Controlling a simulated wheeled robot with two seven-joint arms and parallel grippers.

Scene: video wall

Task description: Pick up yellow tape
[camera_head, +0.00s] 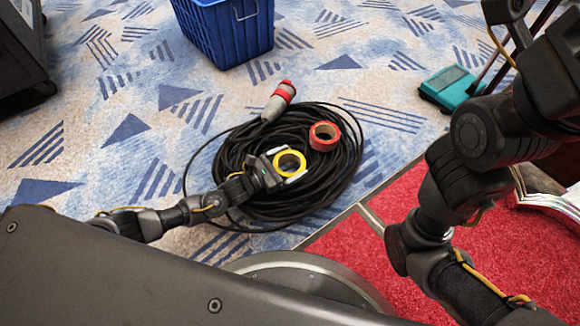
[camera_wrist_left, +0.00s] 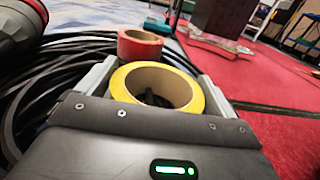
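The yellow tape (camera_head: 290,162) is a ring at the middle of a black cable coil (camera_head: 230,165) in the head view. My left gripper (camera_head: 287,165) reaches in from the left, with a finger on each side of the tape. In the left wrist view the yellow tape (camera_wrist_left: 155,88) sits between the two spread fingers (camera_wrist_left: 157,82), very close to both. I cannot tell whether the fingers press on it or whether it is lifted off the coil. My right arm shows at the right, but its gripper is not in view.
A red tape roll (camera_head: 324,136) lies on the coil just beyond the yellow one, and a red-and-grey plug (camera_head: 279,100) lies at its far edge. A blue crate (camera_head: 228,32) stands behind. A teal box (camera_head: 450,88) is at the right. Patterned carpet lies open at left.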

